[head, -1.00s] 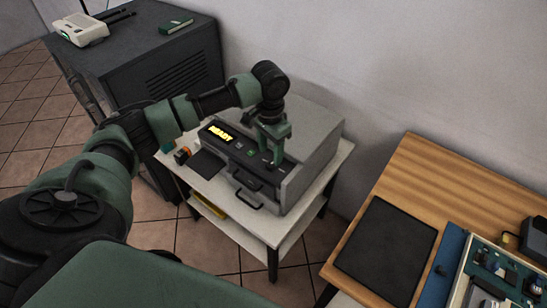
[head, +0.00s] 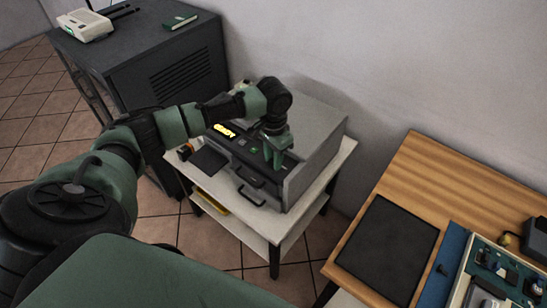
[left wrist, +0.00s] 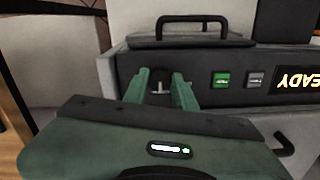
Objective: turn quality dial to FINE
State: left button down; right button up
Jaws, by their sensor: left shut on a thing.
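A grey printer (head: 318,140) has a dark front control panel with a lit yellow display, which reads READY in the left wrist view (left wrist: 299,82). My left gripper (head: 272,160) is down at the right part of this panel. In the left wrist view, where the panel appears upside down, my left gripper (left wrist: 160,86) has its green fingers close on either side of a small dial (left wrist: 160,87) and is shut on it. The dial's marks and FINE are not readable. In the head view the dial is hidden by the gripper. My right gripper is not in view.
The printer stands on a white cart (head: 285,231). A green button (left wrist: 221,80) and a grey button (left wrist: 255,80) sit beside the display. A handle (left wrist: 192,24) juts from the front. A wooden table (head: 450,185) stands at right, a dark cabinet (head: 150,60) at back left.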

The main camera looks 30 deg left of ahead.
pick_arm(q)
jog(key=shift+r+m+p, duration=0.25)
jog(key=shift+m+p, duration=0.65)
jog(key=shift+p, duration=0.25)
jog(key=m+p, duration=0.2)
jog(key=shift+m, duration=0.3)
jog(key=m+p, duration=0.2)
jog(key=m, duration=0.1)
jog(key=shift+m, duration=0.3)
jog(key=shift+w+f+m+p, duration=0.15)
jog(key=shift+m+p, duration=0.45)
jog(key=shift+m, duration=1.3)
jog(key=c, duration=1.1)
grip_release()
